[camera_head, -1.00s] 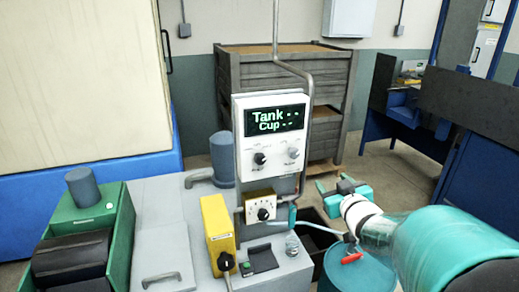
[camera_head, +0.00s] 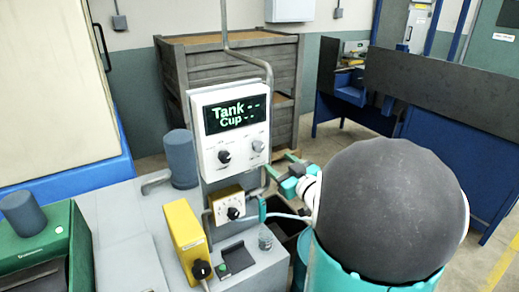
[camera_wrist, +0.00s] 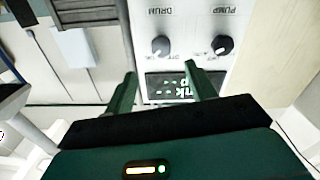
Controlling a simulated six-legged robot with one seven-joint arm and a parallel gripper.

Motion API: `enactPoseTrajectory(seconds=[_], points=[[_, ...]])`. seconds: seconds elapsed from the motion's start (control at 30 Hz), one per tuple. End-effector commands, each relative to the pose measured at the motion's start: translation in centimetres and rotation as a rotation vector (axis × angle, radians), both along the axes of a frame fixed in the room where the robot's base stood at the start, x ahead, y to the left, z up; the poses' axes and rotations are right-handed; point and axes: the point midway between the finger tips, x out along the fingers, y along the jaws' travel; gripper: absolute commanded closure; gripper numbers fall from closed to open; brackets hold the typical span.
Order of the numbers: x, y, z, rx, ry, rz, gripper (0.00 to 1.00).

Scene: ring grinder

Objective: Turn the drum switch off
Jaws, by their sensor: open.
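The white control box (camera_head: 232,125) has a display reading "Tank" and "Cup" above two knobs. The drum switch (camera_wrist: 160,46) is the light grey knob under the label DRUM in the wrist view, where the box appears upside down. It is the right knob (camera_head: 258,146) in the head view. The dark pump knob (camera_wrist: 222,45) is beside it. Its setting is too small to read surely. My gripper (camera_wrist: 162,74) is open and empty, its fingers apart in front of the panel, with the drum switch just beyond their tips. In the head view my gripper (camera_head: 282,170) is right of the box.
A small beige dial box (camera_head: 227,205) and a yellow box (camera_head: 187,240) stand below the control box. A grey pipe runs along the box's right side. A green machine (camera_head: 40,245) is at the left, and wooden crates (camera_head: 230,75) stand behind.

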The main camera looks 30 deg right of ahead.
Motion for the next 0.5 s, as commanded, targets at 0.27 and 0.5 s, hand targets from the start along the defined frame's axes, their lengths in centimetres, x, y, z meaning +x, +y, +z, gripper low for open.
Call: enactPoseTrajectory(seconds=[0.27,0.5], points=[[5.7,-0.1,-0.1,0.001,0.002,0.003,0.44],[9.4,-0.1,0.0,0.001,0.0,0.002,0.44]])
